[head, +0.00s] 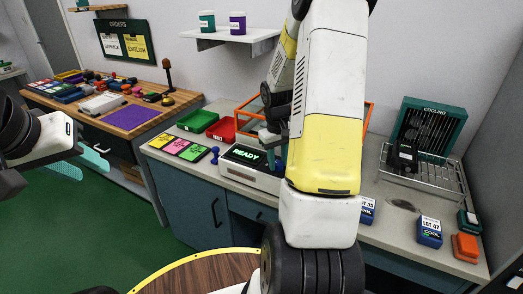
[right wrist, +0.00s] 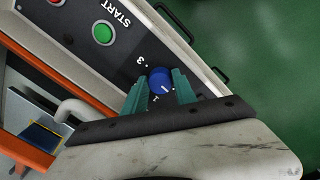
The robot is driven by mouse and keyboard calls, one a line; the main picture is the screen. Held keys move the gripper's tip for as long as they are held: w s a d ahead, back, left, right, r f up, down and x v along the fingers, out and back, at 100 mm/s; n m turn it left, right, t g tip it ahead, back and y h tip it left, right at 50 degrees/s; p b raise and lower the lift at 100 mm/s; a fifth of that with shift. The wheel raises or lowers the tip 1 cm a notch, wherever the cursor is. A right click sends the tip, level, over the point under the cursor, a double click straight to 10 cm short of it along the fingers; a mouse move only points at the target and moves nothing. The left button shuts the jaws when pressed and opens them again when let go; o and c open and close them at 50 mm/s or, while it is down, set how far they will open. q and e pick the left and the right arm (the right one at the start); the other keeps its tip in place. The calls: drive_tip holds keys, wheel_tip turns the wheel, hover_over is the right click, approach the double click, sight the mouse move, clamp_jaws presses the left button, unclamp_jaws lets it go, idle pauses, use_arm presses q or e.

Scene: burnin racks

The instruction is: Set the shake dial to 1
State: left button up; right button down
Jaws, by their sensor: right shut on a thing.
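The shake dial (right wrist: 161,80) is a round blue knob on a dark panel in the right wrist view. My right gripper (right wrist: 160,90) has its teal fingers on both sides of the knob and is shut on it. A white 3 is printed beside the dial. Another mark below it is partly hidden by the fingers, and I cannot read where the pointer stands. In the head view the machine shows a lit READY screen (head: 246,156); my right arm hides much of its right side. My left gripper (head: 93,158) is open and empty at the left, away from the machine.
On the panel a green START button (right wrist: 103,33) sits near the dial. Red (head: 222,128) and green (head: 197,120) trays stand behind the colored cards on the counter. A cooling rack (head: 425,178) and blue lot boxes (head: 429,232) are at the right. A round wooden table (head: 200,272) is in front.

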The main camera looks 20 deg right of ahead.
drive_tip(key=shift+m, duration=0.3)
drive_tip(key=m, duration=0.5)
drive_tip(key=shift+w+m, duration=0.1)
drive_tip(key=shift+m, duration=0.3)
drive_tip(key=m, duration=0.5)
drive_tip(key=shift+w+g, duration=0.1)
drive_tip(key=shift+g, duration=0.2)
drive_tip(key=c, duration=1.3)
unclamp_jaws()
drive_tip(key=shift+a+r, duration=0.1)
